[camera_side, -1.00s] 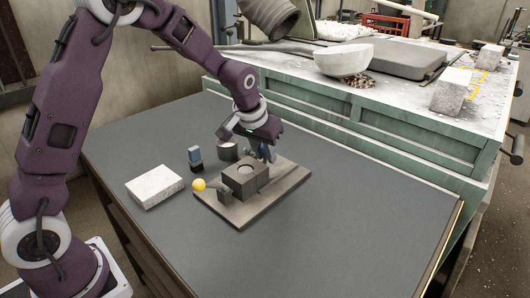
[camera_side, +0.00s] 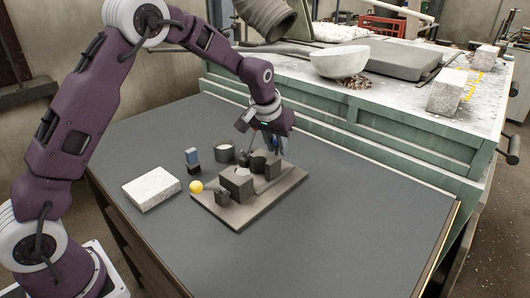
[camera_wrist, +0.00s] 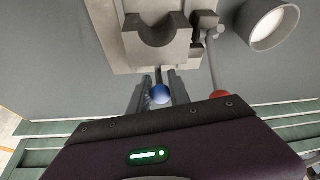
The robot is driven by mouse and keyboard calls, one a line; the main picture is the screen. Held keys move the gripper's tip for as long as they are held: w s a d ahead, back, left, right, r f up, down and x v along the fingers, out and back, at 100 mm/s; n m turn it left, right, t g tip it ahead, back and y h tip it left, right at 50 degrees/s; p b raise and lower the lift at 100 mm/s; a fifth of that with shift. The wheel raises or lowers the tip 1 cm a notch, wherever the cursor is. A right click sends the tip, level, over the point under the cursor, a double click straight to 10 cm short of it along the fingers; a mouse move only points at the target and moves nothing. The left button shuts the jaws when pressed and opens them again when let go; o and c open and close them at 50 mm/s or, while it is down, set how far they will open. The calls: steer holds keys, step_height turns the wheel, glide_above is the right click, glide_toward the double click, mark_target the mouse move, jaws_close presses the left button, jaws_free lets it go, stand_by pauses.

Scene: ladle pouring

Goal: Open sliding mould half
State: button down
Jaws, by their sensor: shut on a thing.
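The mould stands on a flat baseplate (camera_side: 232,216). Its fixed-looking front block (camera_side: 237,183) and its sliding half (camera_side: 263,162) are apart, with a gap between them. In the wrist view the sliding half (camera_wrist: 155,42) shows a half-round cavity. My gripper (camera_wrist: 159,90) is shut on the blue ball knob (camera_wrist: 159,94) of the sliding half, at its outer side. In the side view my gripper (camera_side: 272,147) is at the back of the mould and mostly hides the knob.
A red knob (camera_wrist: 220,95) on a rod is close beside my gripper. A yellow ball (camera_side: 196,187) is at the mould's left. The front table is clear.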

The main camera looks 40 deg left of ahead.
steer(key=shift+w+r, duration=0.1)
steer(key=shift+w, duration=1.15)
steer(key=c, duration=1.3)
jaws_free()
steer(key=shift+o, duration=0.2)
steer(key=v, duration=0.7)
steer(key=shift+s, duration=0.1)
